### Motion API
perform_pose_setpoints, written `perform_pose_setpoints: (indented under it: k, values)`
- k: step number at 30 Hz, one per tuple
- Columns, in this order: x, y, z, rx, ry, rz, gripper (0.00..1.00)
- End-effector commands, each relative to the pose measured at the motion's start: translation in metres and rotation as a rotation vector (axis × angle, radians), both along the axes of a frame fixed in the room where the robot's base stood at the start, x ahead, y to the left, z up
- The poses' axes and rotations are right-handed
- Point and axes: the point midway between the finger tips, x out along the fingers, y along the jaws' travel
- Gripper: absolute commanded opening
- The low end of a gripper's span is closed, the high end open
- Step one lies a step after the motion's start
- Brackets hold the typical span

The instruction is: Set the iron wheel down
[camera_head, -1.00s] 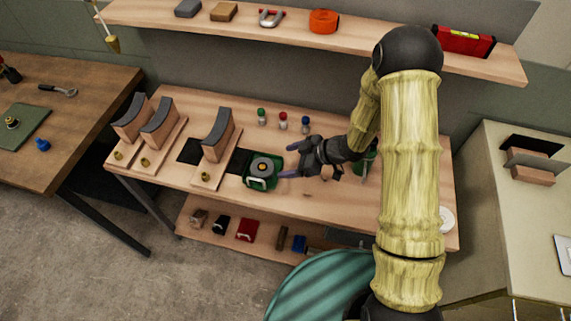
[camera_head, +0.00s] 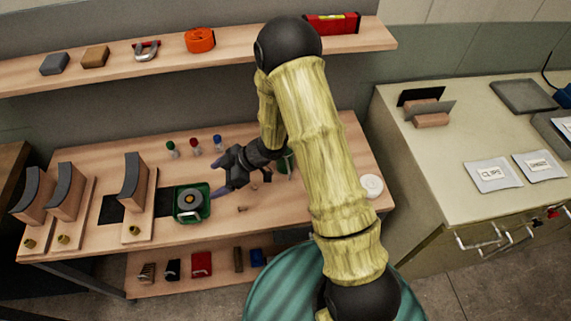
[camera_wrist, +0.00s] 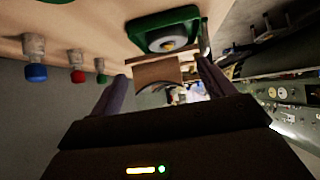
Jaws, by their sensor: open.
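A dark grey round wheel with a yellowish centre, which looks like the iron wheel (camera_head: 190,201), lies flat in a green tray (camera_head: 179,219) on the wooden bench. The wheel also shows in the wrist view (camera_wrist: 168,43), inside the green tray (camera_wrist: 136,25) at the top. My gripper (camera_head: 221,176) is open and empty, just right of the tray in the head view. In the wrist view its two dark fingers (camera_wrist: 161,78) are spread apart with nothing held between them, and the tray lies beyond them.
Three curved-top blocks on boards (camera_head: 133,178) stand left of the tray. Three small bottles with green, red and blue caps (camera_head: 194,146) stand behind it. A white disc (camera_head: 371,186) lies at the bench's right. A shelf (camera_head: 120,68) runs above.

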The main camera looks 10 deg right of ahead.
Motion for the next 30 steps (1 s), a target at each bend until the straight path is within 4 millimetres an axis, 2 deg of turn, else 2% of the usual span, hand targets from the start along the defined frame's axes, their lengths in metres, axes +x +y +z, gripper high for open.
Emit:
perform_pose_setpoints:
  k: [5, 8, 11, 14, 17, 21, 24, 27, 30]
  values:
    - [0.031, -0.037, 0.030, -0.135, -0.053, -0.223, 0.81]
    - [0.043, -0.075, 0.053, -0.239, -0.060, -0.414, 0.81]
    - [0.042, -0.114, 0.077, -0.329, -0.036, -0.605, 0.81]
    - [0.028, -0.151, 0.099, -0.402, 0.018, -0.792, 0.81]
    - [0.003, -0.182, 0.119, -0.455, 0.100, -0.966, 0.81]
    - [-0.048, -0.211, 0.142, -0.490, 0.265, -1.187, 0.81]
    - [-0.086, -0.218, 0.153, -0.489, 0.397, -1.301, 0.81]
    - [-0.113, -0.218, 0.159, -0.477, 0.499, -1.368, 0.81]
    - [-0.125, -0.216, 0.161, -0.469, 0.549, -1.394, 0.81]
